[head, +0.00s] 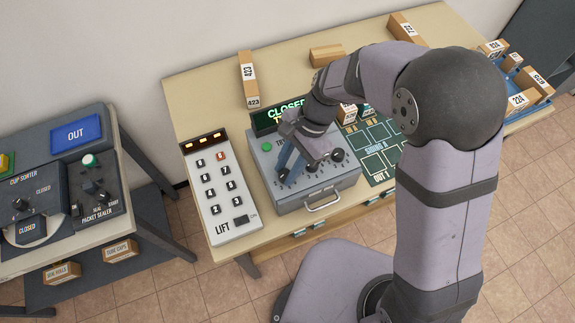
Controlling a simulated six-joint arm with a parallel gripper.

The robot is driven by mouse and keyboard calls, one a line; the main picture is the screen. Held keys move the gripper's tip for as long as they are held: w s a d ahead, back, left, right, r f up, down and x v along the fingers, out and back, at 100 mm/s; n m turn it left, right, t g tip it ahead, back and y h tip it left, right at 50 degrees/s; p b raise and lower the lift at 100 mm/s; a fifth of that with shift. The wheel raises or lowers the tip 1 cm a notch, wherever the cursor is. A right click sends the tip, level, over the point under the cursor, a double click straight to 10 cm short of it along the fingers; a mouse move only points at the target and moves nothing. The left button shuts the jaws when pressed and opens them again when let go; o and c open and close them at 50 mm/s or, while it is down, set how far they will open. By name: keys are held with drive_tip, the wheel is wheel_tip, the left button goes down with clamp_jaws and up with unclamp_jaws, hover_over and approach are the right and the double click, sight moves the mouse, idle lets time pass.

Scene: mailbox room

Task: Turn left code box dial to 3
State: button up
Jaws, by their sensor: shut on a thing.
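The grey code box (325,190) sits on the table, with a handle on its front and a green lamp (267,147) at its top left. My gripper (283,172) reaches down from above at the left part of the box's top face, where the left dial is. Its fingers are shut on the left dial, which they mostly hide, so its setting cannot be read. A black dial (337,155) stands clear at the right of the box. The display behind the box (285,108) reads "CLOSED", partly covered by my arm.
A lift panel (222,190) with several buttons stands close left of the box. A green sorting board (380,148) lies to the right. Parcels stand at the back, including one marked 423 (248,80). Another bench (75,250) is at far left.

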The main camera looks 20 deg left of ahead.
sight(291, 166)
drive_tip(key=n+h+p, duration=0.1)
drive_tip(key=n, duration=0.1)
drive_tip(key=n+h, duration=0.1)
drive_tip(key=n, duration=0.2)
drive_tip(key=shift+w+a+n+g+p, duration=0.1)
drive_tip(key=shift+a+n+g+p, duration=0.1)
drive_tip(key=shift+n+g+p, duration=0.15)
idle(0.4)
drive_tip(key=o, duration=1)
drive_tip(key=shift+o, duration=0.2)
drive_tip(key=b+v, duration=0.2)
drive_tip(key=v, duration=0.5)
drive_tip(key=shift+r, duration=0.2)
drive_tip(key=shift+w, duration=0.15)
